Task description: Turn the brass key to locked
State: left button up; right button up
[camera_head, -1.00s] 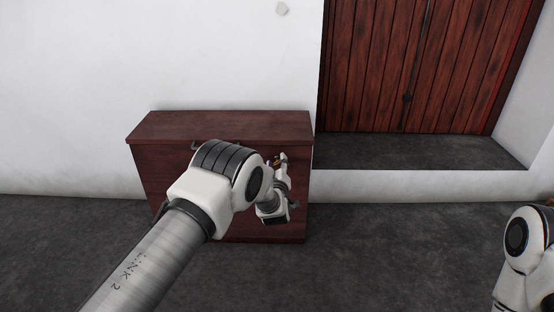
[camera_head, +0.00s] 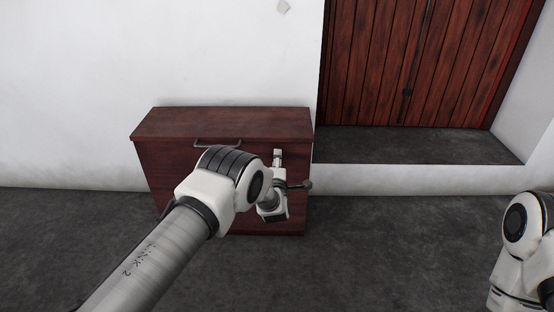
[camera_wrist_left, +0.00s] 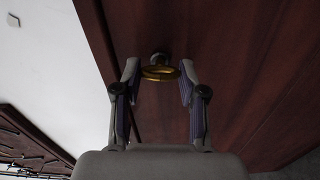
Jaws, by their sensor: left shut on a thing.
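The brass key (camera_wrist_left: 160,73) shows in the left wrist view as a gold ring-shaped bow at a round grey lock (camera_wrist_left: 160,57) on the front of the dark red wooden cabinet (camera_head: 225,122). My left gripper (camera_head: 278,156) is at the upper right of the cabinet front. In the left wrist view my left gripper (camera_wrist_left: 160,70) has one finger on each side of the bow and is shut on the key. The key is hidden in the head view. My right gripper is out of view; only part of my right arm shows at the right edge.
A grey drawer handle (camera_head: 217,143) sits high on the cabinet front, partly behind my left arm. A white wall stands behind. A stone step (camera_head: 410,145) and a red plank door (camera_head: 400,60) are to the right. The grey floor (camera_head: 400,230) is clear there.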

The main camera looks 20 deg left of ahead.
pick_arm(q)
jog(key=shift+n, duration=0.6)
jog(key=o, duration=1.1)
jog(key=shift+o, duration=0.2)
jog(key=shift+s, duration=0.15)
jog(key=v, duration=1.1)
jog(key=shift+s, duration=0.35)
jog(key=shift+d, duration=0.15)
